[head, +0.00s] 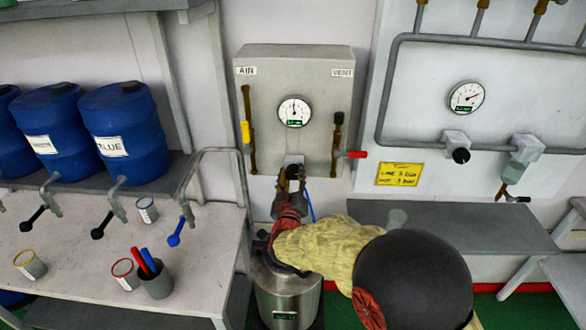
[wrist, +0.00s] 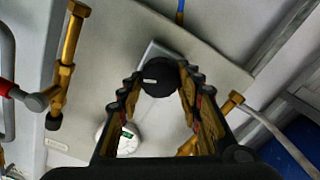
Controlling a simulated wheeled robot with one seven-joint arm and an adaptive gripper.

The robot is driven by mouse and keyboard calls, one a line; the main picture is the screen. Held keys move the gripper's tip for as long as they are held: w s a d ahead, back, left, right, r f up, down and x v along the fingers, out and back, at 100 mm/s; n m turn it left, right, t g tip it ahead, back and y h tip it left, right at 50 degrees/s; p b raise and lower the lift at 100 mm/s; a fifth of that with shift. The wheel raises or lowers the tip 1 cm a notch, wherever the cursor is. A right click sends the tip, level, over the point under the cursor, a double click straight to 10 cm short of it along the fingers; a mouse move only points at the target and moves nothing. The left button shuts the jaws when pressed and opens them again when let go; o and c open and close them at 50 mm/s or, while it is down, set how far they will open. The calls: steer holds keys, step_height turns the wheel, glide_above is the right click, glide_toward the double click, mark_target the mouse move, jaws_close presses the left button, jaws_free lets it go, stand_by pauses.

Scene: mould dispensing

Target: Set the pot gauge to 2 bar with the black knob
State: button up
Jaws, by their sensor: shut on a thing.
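The black knob (wrist: 160,80), with a white mark on its face, sits between the fingertips of my gripper (wrist: 161,84) in the wrist view. The fingers are closed on its sides. The round white gauge (head: 294,111) is on this panel above my gripper. Its needle points about straight up, and its small green readout is too small to read. The gauge also shows upside down in the wrist view (wrist: 128,138), partly behind a finger.
A yellow-handled valve (head: 245,132) under AIR and a red-handled valve (head: 356,154) under VENT flank my gripper. A steel pot (head: 284,297) stands below my arm. A second gauge (head: 467,97) and another black knob (head: 461,155) are on the right panel. Blue drums (head: 122,115) stand left.

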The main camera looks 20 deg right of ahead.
steer(key=shift+n+p, duration=1.05)
steer(key=shift+n, duration=0.65)
steer(key=o, duration=1.1)
steer(key=shift+o, duration=0.3)
steer(key=shift+a, duration=0.1)
steer(key=v, duration=1.2)
